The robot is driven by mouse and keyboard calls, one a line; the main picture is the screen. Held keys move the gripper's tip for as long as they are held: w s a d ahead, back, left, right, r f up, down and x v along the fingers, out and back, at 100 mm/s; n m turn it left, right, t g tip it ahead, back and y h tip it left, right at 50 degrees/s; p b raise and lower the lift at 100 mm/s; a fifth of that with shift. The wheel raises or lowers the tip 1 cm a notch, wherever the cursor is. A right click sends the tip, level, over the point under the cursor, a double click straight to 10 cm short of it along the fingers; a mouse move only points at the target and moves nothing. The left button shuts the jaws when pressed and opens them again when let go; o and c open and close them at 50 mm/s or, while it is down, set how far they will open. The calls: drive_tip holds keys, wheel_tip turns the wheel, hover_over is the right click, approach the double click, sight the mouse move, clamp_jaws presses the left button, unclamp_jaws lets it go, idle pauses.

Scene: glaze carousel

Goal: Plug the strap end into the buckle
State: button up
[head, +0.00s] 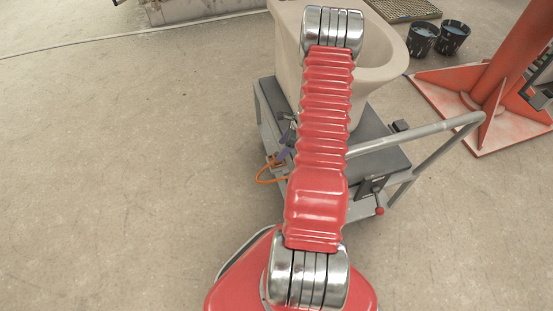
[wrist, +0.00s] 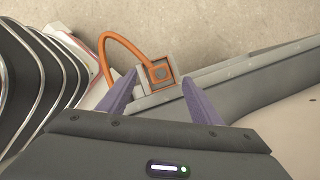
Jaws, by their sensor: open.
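An orange strap (wrist: 118,42) arcs from the left to a square orange end piece with a grey centre (wrist: 161,73) in the wrist view. This piece is at a light grey block (wrist: 143,79) beside the cart's rail; I cannot tell whether that block is the buckle, or whether the piece is seated in it. My gripper (wrist: 160,77) is open, its two purple fingers either side of the orange piece in the picture, with no visible grip on it. In the head view the orange strap (head: 266,175) loops at the cart's left side, and my gripper (head: 285,153) is mostly hidden behind my arm.
A grey cart (head: 383,159) carries a large beige basin (head: 385,75). Its tubular handle (head: 430,130) sticks out right, with a red-knobbed lever (head: 379,210) below. An orange-red post base (head: 480,110) and dark buckets (head: 453,38) stand farther right.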

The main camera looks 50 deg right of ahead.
sight(277, 153)
drive_tip(key=shift+w+f, duration=0.1)
drive_tip(key=shift+f, duration=0.15)
drive_tip(key=shift+x, duration=2.6)
drive_tip(key=shift+c, duration=0.3)
drive_tip(key=c, duration=1)
drive_tip(key=shift+r, duration=0.1)
wheel_tip(277, 153, up, 10)
drive_tip(key=shift+f, duration=0.1)
